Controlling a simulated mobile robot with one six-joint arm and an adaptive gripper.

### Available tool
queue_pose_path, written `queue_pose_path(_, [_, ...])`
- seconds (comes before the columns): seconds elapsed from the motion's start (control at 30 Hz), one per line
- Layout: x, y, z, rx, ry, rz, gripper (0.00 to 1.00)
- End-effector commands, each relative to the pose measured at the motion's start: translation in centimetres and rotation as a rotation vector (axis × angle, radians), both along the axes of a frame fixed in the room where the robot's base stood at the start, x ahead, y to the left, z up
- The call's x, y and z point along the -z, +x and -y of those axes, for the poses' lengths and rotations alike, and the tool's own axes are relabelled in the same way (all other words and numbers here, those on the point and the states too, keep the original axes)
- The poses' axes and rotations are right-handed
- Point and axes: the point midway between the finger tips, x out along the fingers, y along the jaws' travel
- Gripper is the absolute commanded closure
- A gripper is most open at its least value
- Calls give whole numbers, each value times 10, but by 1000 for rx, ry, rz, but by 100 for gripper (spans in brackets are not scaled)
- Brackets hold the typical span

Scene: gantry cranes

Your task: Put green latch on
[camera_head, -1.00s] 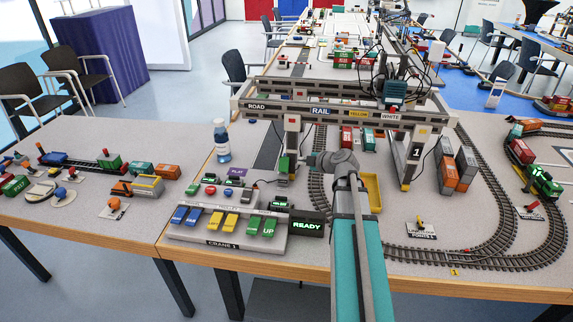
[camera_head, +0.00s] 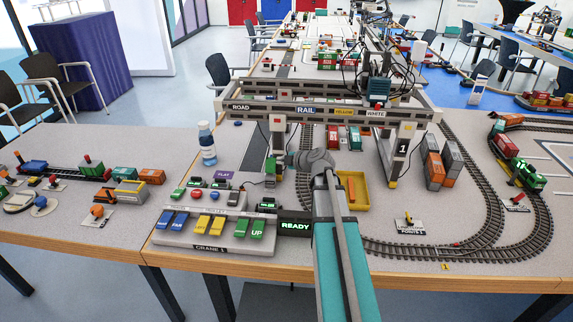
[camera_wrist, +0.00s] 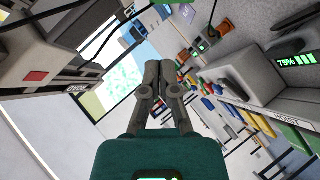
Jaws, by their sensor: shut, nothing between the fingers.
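The CRANE 1 control panel (camera_head: 208,249) stands at the front edge of the table. It has blue, yellow and green keys (camera_head: 256,232) in front. A row behind them holds a small green control (camera_head: 178,194), a red button and a blue button. No label I can read marks one as the latch. A green block (camera_head: 270,166) is on the crane's left leg. My gripper (camera_head: 291,159) is beside that leg, behind the panel and above the table. In the wrist view, its fingers (camera_wrist: 157,66) are together and hold nothing. Contact with the leg cannot be told.
The gantry crane (camera_head: 335,108) spans the table behind my gripper. A yellow tray (camera_head: 351,205) lies right of my arm. A bottle (camera_head: 207,146) stands behind the panel. The green READY display (camera_head: 296,226) is close to my arm. Tracks curve on the right.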

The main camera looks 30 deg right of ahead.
Motion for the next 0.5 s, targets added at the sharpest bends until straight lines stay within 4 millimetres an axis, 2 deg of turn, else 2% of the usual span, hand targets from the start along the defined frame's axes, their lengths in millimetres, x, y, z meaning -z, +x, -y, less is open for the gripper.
queue_pose_path(0.03, [7,9,-2,-2,0,0,100])
queue_pose_path(0.37, [29,53,-16,-1,1,0,100])
queue_pose_path(0.5, [39,63,-7,2,0,0,100])
